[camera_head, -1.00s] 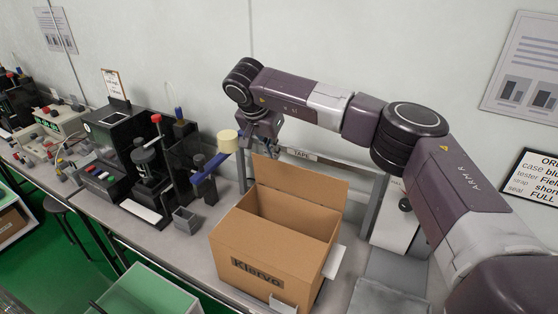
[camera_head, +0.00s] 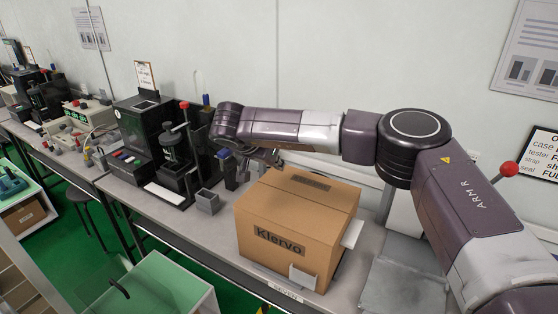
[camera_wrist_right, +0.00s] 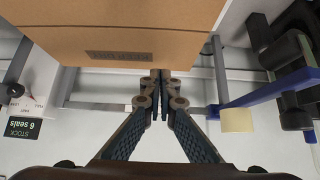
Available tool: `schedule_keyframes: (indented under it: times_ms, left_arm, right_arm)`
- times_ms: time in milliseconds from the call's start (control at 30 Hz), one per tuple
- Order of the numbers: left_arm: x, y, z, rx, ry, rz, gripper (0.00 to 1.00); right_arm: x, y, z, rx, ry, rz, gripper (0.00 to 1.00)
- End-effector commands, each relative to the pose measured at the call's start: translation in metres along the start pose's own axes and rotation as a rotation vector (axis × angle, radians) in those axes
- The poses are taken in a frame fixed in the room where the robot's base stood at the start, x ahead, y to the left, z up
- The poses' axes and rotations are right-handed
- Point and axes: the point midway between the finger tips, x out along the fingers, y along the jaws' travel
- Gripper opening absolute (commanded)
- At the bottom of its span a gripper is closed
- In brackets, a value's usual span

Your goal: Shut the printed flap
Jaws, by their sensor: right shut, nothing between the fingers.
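The brown cardboard box marked Klervo (camera_head: 278,240) stands on the bench. Its printed flap (camera_head: 325,192), with a dark printed label, lies down over the back half of the top and looks flat, its edge along the front flap (camera_head: 285,205). The printed flap also shows in the right wrist view (camera_wrist_right: 190,48). My right gripper (camera_head: 274,158) is at the back left edge of the box. In the right wrist view its fingers (camera_wrist_right: 161,74) are shut and empty, tips at the flap's hinge-side edge; I cannot tell whether they touch. My left gripper is out of view.
Black testers (camera_head: 145,130) and a small grey bin (camera_head: 207,200) stand left of the box. A blue arm with a cream roll (camera_wrist_right: 237,120) is close beside the right gripper. White tabs (camera_head: 352,232) stick out from the box. A green-lined tray (camera_head: 165,290) is in front.

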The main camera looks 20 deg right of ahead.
Motion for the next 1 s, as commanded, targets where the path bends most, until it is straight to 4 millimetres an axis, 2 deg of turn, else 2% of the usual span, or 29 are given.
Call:
schedule_keyframes:
  times_ms: [100, 400, 1000]
  left_arm:
    - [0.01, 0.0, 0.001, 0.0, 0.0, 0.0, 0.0]
    - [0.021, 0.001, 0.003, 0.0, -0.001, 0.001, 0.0]
    - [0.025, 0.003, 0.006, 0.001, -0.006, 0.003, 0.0]
  right_arm:
    - [0.008, 0.0, 0.012, 0.0, 0.0, 0.0, 0.0]
    - [0.018, 0.0, 0.029, 0.0, 0.0, 0.001, 0.0]
    - [0.022, 0.0, 0.035, 0.0, 0.0, 0.001, 0.0]
